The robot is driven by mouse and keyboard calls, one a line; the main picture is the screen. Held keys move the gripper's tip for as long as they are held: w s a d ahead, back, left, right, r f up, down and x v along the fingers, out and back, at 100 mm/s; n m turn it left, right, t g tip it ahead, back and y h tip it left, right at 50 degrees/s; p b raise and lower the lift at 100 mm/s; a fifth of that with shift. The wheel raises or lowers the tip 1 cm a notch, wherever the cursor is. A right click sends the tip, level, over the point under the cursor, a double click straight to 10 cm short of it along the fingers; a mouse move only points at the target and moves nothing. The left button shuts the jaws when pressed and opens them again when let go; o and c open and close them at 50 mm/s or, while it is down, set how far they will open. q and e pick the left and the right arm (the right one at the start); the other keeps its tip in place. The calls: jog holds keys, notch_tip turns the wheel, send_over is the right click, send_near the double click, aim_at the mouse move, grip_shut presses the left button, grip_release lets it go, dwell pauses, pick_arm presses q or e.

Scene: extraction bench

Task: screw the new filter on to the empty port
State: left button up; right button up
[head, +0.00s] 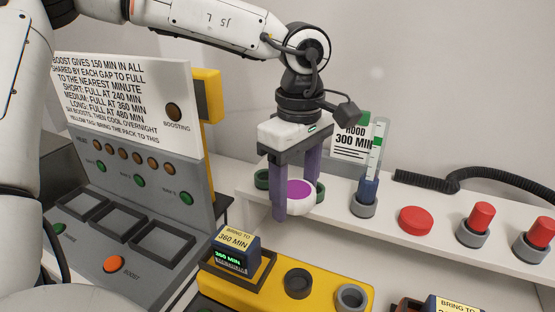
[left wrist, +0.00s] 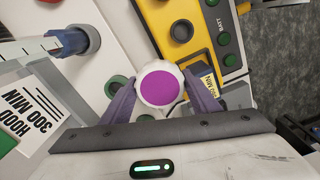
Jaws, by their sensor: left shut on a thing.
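The filter (head: 299,190), a white round body with a purple top, is held between the purple-grey fingers of my left gripper (head: 294,194), which is shut on it. It also shows in the left wrist view (left wrist: 159,85), face toward the camera between both fingers. It is over or at the white shelf; I cannot tell whether it touches anything below. Dark green round fittings show on the shelf at its left (head: 262,180) and right (head: 319,193). I cannot tell which is the empty port, and what lies under the filter is hidden. My right gripper is not in view.
A clear tube gauge in a grey holder (head: 363,203) stands right of the gripper, before a hood sign (head: 352,141). A red button (head: 415,220) and red-capped posts (head: 481,217) follow. A yellow block (head: 222,277) with a pack (head: 236,252) is in front; a grey panel (head: 150,215) is left.

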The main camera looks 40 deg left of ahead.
pick_arm(q)
jog(key=s+d+f+m, duration=0.1)
jog(key=s+d+m, duration=0.1)
jog(key=s+d, duration=0.3)
jog(key=shift+s+d+f, duration=0.2)
jog(key=shift+s+d, duration=0.2)
jog(key=shift+d, duration=0.15)
notch_tip(320, 180, down, 5)
jog(key=b, duration=0.5)
jog(key=shift+f+b, duration=0.1)
jog(key=shift+b, duration=0.3)
jog(key=shift+f+b, duration=0.3)
jog(key=shift+f, duration=0.05)
